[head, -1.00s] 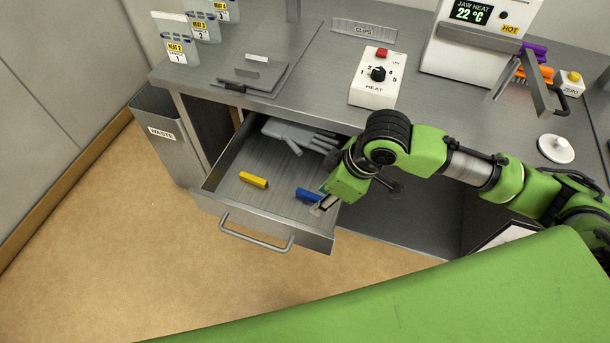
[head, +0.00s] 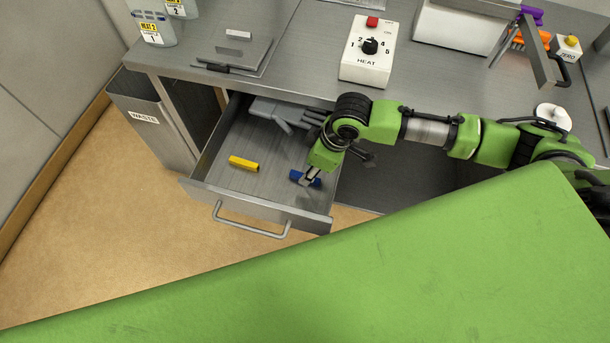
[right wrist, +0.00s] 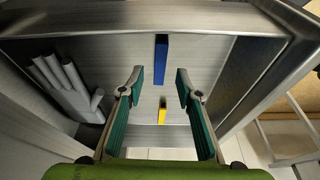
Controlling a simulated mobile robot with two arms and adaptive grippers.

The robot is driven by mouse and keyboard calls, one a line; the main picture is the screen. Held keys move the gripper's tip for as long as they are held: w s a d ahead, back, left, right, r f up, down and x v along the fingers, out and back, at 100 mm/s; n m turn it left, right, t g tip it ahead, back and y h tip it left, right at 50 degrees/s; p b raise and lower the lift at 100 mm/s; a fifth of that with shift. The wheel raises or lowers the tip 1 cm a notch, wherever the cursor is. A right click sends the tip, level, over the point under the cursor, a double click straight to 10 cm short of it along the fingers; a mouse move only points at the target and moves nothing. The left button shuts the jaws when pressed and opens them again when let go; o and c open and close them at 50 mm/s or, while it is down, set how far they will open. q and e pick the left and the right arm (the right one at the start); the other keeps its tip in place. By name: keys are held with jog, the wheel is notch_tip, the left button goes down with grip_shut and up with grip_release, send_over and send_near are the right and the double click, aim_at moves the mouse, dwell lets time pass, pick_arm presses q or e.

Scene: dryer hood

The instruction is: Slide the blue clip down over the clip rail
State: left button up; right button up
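The blue clip (head: 297,175) lies on the floor of the open drawer (head: 205,178), near its right side, and is partly hidden by my right gripper (head: 311,180). In the right wrist view the blue clip (right wrist: 161,58) lines up with the gap between the fingers of my right gripper (right wrist: 160,80). These fingers are open, with space on both sides of the clip. A yellow clip (head: 243,163) lies to the left in the same drawer; it also shows in the right wrist view (right wrist: 162,116). I cannot make out the clip rail for certain. My left gripper is not in view.
The counter (head: 310,75) above carries a HEAT dial box (head: 367,62). A waste bin (head: 150,120) stands at left.

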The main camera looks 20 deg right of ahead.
aim_at(294, 175)
jog(key=x, duration=0.2)
jog(key=shift+f, duration=0.4)
jog(key=shift+w+a+f, duration=0.15)
jog(key=shift+f, duration=0.3)
jog(key=c, duration=0.9)
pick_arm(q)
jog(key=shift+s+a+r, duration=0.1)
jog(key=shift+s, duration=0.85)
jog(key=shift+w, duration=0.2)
